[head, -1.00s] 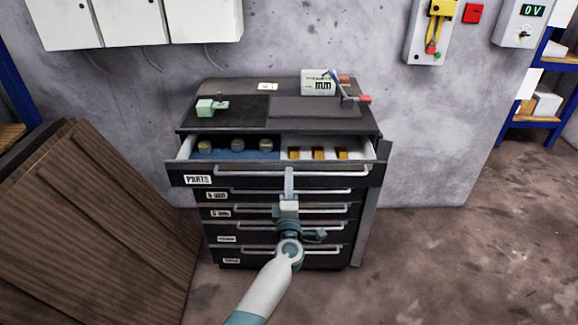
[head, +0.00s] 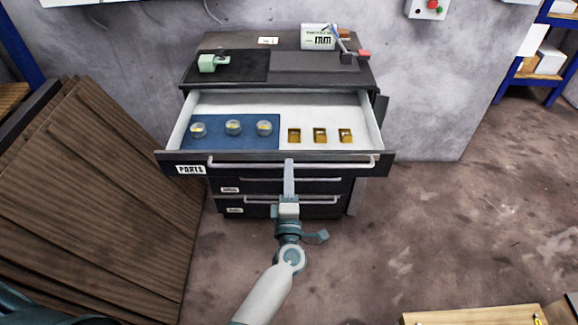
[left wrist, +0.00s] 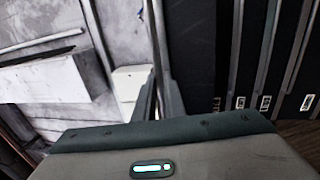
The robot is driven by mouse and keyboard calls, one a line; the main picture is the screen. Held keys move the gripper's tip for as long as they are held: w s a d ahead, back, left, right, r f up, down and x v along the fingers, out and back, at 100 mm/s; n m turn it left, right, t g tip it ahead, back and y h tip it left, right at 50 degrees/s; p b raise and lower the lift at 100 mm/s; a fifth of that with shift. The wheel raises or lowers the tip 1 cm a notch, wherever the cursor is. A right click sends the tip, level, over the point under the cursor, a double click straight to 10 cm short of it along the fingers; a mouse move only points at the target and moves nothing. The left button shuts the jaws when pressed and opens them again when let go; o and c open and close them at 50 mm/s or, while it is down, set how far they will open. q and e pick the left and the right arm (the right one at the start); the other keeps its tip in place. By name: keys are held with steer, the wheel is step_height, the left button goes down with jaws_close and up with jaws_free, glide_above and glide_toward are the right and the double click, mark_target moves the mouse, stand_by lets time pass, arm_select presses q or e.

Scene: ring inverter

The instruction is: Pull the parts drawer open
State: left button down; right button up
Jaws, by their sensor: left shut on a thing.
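The parts drawer (head: 185,157) is the top drawer of a dark cabinet and stands well out from it in the head view. Its label reads PARTS. A long pale handle bar (head: 240,163) runs across its front. My left gripper (head: 289,165) is at the middle of this bar and shut on it. In the left wrist view my gripper's fingers (left wrist: 160,100) show in the middle; the grip itself is hard to make out there. Inside the drawer are a blue mat (head: 215,141) with three round parts and a white area with three brass-coloured pieces (head: 320,135). My right gripper is not in view.
On the cabinet top are a green device (head: 212,62), a white box marked mm (head: 318,37) and a red-handled tool (head: 362,54). Brown boards (head: 95,190) lean at the left. A wooden surface (head: 475,316) shows at bottom right. Floor right of the cabinet is clear.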

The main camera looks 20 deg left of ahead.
arm_select(q)
steer(key=c, duration=1.8)
jaws_free()
steer(key=shift+w, duration=0.1)
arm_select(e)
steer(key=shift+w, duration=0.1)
